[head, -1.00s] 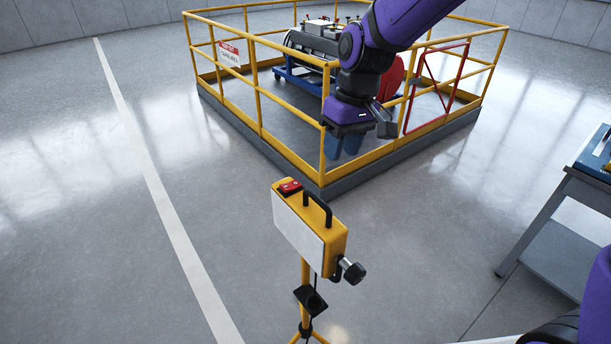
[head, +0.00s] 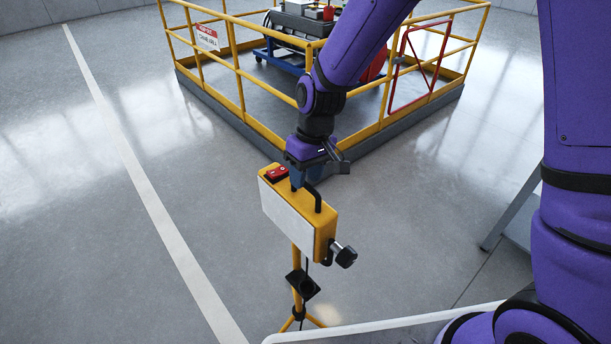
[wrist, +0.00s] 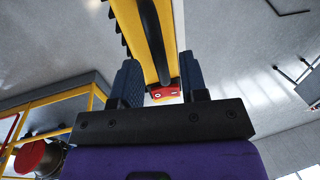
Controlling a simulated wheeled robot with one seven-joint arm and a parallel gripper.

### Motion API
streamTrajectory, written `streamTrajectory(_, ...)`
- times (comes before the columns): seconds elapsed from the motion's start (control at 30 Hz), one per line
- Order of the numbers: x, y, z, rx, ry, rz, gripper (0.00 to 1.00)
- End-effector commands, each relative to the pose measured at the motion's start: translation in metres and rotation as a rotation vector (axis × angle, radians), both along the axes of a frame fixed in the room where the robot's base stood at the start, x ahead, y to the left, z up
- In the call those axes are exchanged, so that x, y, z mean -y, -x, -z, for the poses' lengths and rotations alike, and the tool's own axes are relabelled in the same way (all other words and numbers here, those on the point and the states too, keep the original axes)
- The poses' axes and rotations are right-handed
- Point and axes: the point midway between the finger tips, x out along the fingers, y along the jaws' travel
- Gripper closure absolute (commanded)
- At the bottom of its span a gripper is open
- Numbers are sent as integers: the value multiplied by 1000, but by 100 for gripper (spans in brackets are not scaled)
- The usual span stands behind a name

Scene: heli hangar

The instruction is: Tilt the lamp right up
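The lamp (head: 290,215) is a yellow box with a pale front panel, on a yellow stand. It has a red switch (head: 277,173), a black handle (head: 313,196) on top and a black knob (head: 344,256) at its right side. My gripper (head: 306,182) is right above the lamp's top, by the handle. In the wrist view the fingers (wrist: 158,64) are apart, with the black handle (wrist: 155,38) and the yellow lamp body showing between them. I cannot tell if a finger touches the handle. Part of the handle is hidden behind my gripper in the head view.
A yellow railing (head: 240,85) with a warning sign (head: 207,37) encloses equipment behind the lamp. Its near corner is close behind my gripper. The floor to the left, with a white line (head: 150,200), is clear. A grey table leg (head: 510,208) shows at the right.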

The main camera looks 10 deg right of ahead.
Motion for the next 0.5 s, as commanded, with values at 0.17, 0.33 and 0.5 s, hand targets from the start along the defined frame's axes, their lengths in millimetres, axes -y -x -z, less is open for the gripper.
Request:
streamTrajectory(0.17,-1,1,6,0,0,0,60)
streamTrajectory(0.33,-1,1,6,0,0,0,60)
streamTrajectory(0.5,-1,1,6,0,0,0,88)
